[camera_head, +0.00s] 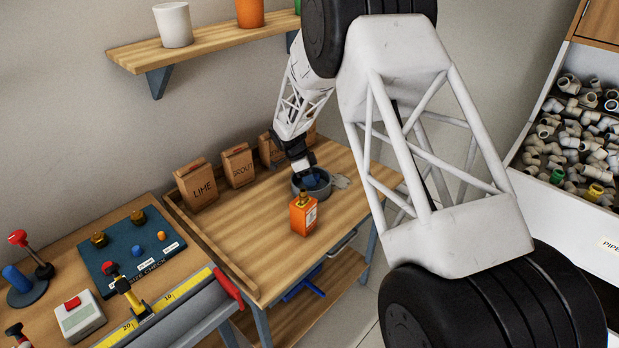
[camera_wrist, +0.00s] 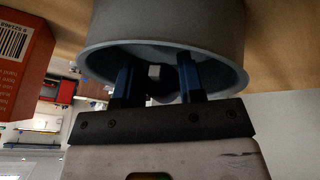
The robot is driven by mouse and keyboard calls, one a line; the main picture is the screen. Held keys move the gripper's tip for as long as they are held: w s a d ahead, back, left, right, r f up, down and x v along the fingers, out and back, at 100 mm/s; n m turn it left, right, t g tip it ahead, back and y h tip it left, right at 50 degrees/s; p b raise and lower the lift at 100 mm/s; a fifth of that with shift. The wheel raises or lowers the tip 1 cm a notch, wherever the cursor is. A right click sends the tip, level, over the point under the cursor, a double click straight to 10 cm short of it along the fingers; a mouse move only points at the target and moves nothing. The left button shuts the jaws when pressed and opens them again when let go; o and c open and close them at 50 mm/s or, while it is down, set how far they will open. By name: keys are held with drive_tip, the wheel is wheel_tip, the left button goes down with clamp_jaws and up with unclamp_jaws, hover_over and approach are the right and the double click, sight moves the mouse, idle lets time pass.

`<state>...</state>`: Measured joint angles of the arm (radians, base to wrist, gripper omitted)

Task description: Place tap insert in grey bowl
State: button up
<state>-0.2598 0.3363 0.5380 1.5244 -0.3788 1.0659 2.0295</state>
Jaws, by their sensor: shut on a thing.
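The grey bowl (camera_head: 325,189) stands on the wooden bench, in front of the paper bags. In the wrist view its wall and rim (camera_wrist: 165,30) fill the top of the picture. My gripper (camera_head: 308,180) points down into the bowl, with its blue fingertips (camera_wrist: 157,78) inside the rim. It is shut on a small pale piece, seemingly the tap insert (camera_wrist: 154,72), which shows between the fingers. A dark shape lies beside it; I cannot tell what it is. In the head view the insert is hidden by my gripper and the bowl.
An orange bottle (camera_head: 303,214) stands just in front of the bowl, close to my gripper. Paper bags (camera_head: 197,185) line the bench's back edge. A second bench with a blue board (camera_head: 130,250) is at the left. The bench front is clear.

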drive_tip(key=o, duration=1)
drive_tip(key=shift+r, duration=3.5)
